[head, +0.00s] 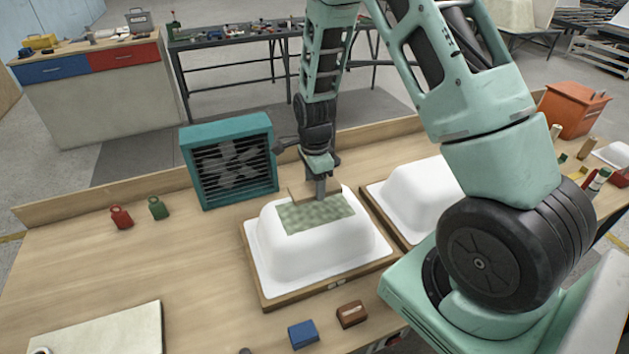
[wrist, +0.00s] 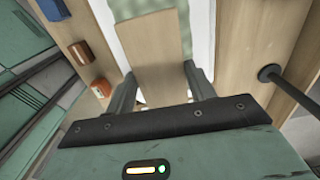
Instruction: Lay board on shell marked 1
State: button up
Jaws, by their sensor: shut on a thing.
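My gripper (head: 320,186) is over the near white shell (head: 330,250), shut on a small wooden board (head: 297,192). In the wrist view the board (wrist: 152,45) sticks out between the two fingers (wrist: 160,75). A mottled green patch (head: 315,214) lies on the shell's flat top, just in front of the board. I cannot tell whether the board touches the shell or the patch. The shell sits on a wooden base with small pale marks (head: 337,284) on its front edge, too small to read. A second white shell (head: 415,195) stands to the right, partly hidden by my arm.
A teal fan box (head: 230,160) stands behind the near shell. Blue (head: 303,334) and brown (head: 352,314) blocks lie in front. A pale panel (head: 105,332) lies front left. The left tabletop is mostly clear.

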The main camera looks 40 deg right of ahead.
aim_at(315, 210)
jog(key=shift+f+b, duration=2)
jog(key=shift+f, duration=1.2)
jog(key=shift+f, duration=0.25)
jog(key=o, duration=1.6)
jog(key=shift+c, duration=0.2)
jog(key=shift+r, duration=0.1)
jog(key=shift+r+p, duration=2.8)
jog(key=shift+r, duration=0.7)
